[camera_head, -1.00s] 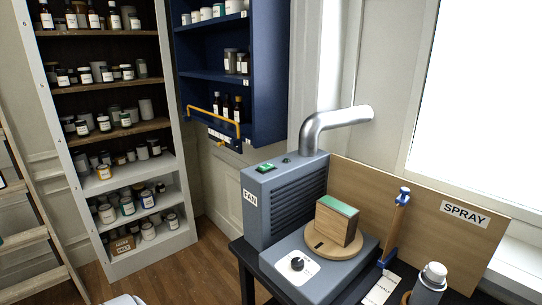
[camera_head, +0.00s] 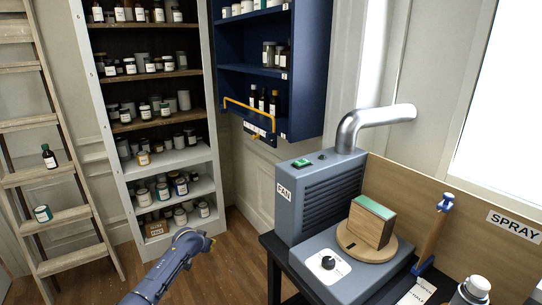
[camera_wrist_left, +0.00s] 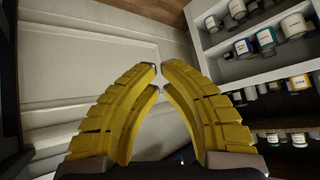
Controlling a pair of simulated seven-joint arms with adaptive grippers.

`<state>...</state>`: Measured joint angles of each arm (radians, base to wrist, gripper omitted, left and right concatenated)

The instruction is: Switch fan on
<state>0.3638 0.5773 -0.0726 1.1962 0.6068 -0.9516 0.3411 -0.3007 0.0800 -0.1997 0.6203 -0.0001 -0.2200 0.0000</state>
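The fan is a grey-blue box (camera_head: 328,196) with dark louvres, labelled FAN, on the black table. Its green switch (camera_head: 301,163) sits on top near the left end; I cannot tell its position. A small dark button (camera_head: 322,156) is beside it. My left gripper (camera_head: 207,238) is low and left of the fan, apart from it, in front of the shelves. In the left wrist view its yellow fingers (camera_wrist_left: 160,74) bow inward with tips almost meeting and nothing between them. My right gripper is not in view.
A silver duct (camera_head: 372,119) rises behind the fan. In front, a turntable (camera_head: 362,249) bears a wooden block (camera_head: 371,222); its base has a black knob (camera_head: 328,262). A blue cabinet (camera_head: 318,80) with an orange rail (camera_head: 250,113) hangs above left. Floor between shelves and table is clear.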

